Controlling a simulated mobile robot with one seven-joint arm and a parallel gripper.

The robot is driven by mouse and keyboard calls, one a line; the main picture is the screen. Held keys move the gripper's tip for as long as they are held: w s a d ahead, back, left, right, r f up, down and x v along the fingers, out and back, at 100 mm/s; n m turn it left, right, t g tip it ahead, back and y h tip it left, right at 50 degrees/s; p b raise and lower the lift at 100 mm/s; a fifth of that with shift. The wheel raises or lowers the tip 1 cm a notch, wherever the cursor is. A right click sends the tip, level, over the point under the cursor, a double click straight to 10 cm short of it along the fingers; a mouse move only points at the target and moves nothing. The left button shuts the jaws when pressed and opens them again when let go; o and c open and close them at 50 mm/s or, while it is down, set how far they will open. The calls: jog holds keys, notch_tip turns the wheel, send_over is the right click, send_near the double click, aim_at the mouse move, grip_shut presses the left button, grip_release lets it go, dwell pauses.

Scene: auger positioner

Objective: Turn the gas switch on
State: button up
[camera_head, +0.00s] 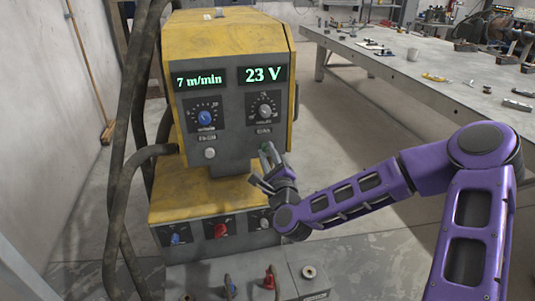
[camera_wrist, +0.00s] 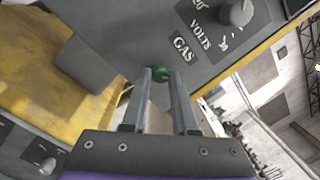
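The yellow and grey welding machine (camera_head: 225,90) stands left of centre in the head view. The gas switch (camera_wrist: 159,74) shows as a small green knob below the "GAS" label (camera_wrist: 184,49) in the wrist view. My gripper (camera_wrist: 162,73) has its two fingers apart, with the green knob between or just beyond their tips; contact cannot be told. In the head view my gripper (camera_head: 262,165) is at the right side of the machine's front panel, just below the volts dial (camera_head: 265,111), and mostly hides the switch.
A round light button (camera_head: 210,153) and a blue dial (camera_head: 204,118) are left of my gripper. The yellow lower ledge (camera_head: 190,199) juts out below, with blue and red knobs (camera_head: 220,231) on its front. A workbench (camera_head: 385,65) with tools stands behind right.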

jog(key=o, duration=0.4)
jog(key=shift+s+d+f, duration=0.1)
jog(key=shift+s, duration=0.4)
jog(key=p+v, duration=1.1)
jog(key=v, duration=0.5)
jog(key=shift+s+d, duration=0.1)
jog(key=shift+s, duration=0.05)
